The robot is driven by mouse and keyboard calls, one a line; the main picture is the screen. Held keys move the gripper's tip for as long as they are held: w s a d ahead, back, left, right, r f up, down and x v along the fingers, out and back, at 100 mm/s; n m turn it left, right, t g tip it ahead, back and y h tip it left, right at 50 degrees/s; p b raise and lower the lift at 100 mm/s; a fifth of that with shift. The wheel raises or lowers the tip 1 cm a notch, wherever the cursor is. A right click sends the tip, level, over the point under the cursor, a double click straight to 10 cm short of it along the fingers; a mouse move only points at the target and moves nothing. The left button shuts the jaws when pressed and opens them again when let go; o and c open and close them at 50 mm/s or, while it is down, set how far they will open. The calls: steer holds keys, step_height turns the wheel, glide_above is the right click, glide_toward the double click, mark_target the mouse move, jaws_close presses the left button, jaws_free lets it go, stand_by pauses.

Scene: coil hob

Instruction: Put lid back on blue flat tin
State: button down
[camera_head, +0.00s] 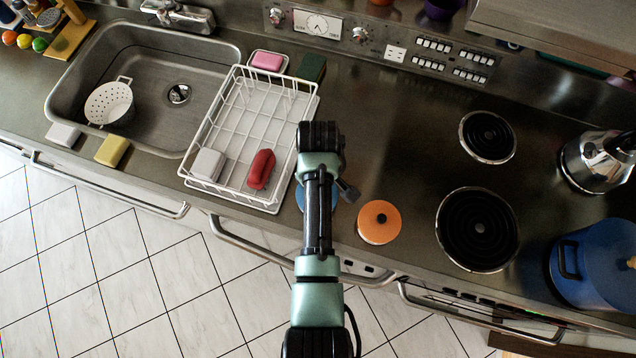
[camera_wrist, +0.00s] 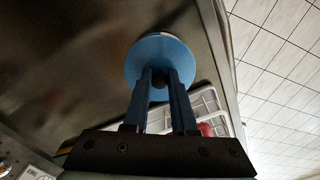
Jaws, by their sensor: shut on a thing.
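In the wrist view a round blue lid (camera_wrist: 141,58) with a dark knob (camera_wrist: 159,81) lies in front of my gripper (camera_wrist: 160,83). The two blue fingers are shut on the knob. In the head view a blue edge (camera_head: 300,198) shows beside my arm, at the counter's front by the dish rack. My arm covers most of it and hides my fingertips there. A thin pale rim shows at the lid's far edge in the wrist view. I cannot tell whether the lid touches a tin, and the blue flat tin is not clearly distinguishable.
An orange round tin (camera_head: 379,232) with a dark knob stands just right of my arm. The white dish rack (camera_head: 214,121) is close on the left, holding a red item (camera_head: 261,169). Coil burners (camera_head: 477,230), a blue pot (camera_head: 596,265) and a kettle (camera_head: 594,163) are to the right.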

stand_by(0.8)
steer(key=c, duration=0.6)
jaws_free()
steer(key=shift+c, duration=0.2)
steer(key=shift+o, duration=0.2)
steer(key=o, duration=0.4)
steer(key=shift+o, duration=0.2)
steer(key=shift+p, duration=0.3)
steer(key=shift+r+p, duration=3.5)
steer(key=shift+r, duration=0.05)
steer(key=shift+f, duration=0.1)
